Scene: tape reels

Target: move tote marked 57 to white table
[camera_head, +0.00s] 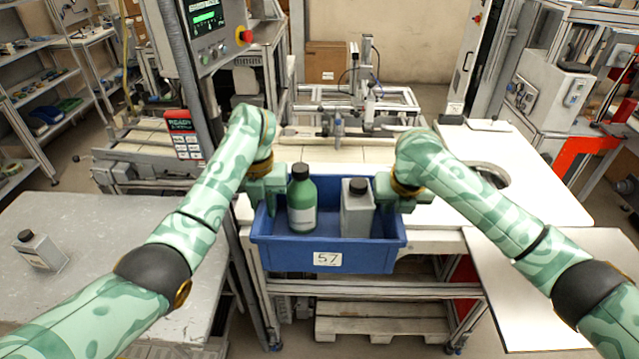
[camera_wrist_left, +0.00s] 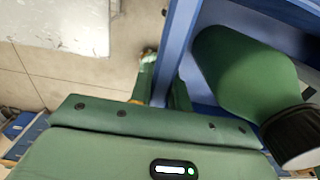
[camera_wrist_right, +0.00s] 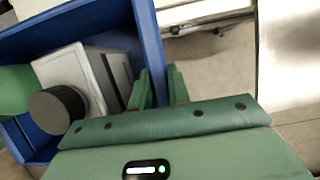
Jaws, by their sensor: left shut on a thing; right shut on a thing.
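The blue tote marked 57 (camera_head: 275,254) is level at the front edge of the white table (camera_head: 444,215); I cannot tell whether its base touches the table. It holds a green bottle (camera_head: 302,212) and a grey canister (camera_head: 356,216), both upright with black caps. My left gripper (camera_head: 268,190) is shut on the tote's left wall, and its fingers (camera_wrist_left: 165,88) straddle that wall in the left wrist view. My right gripper (camera_head: 388,192) is shut on the right wall, which also shows between its fingers (camera_wrist_right: 157,88) in the right wrist view.
A grey table (camera_head: 100,225) at the left carries another grey canister (camera_head: 40,250). A control panel (camera_head: 207,30) on a post stands left of the tote. A round opening (camera_head: 490,174) is in the white top at the right. A wooden pallet (camera_head: 380,322) lies below.

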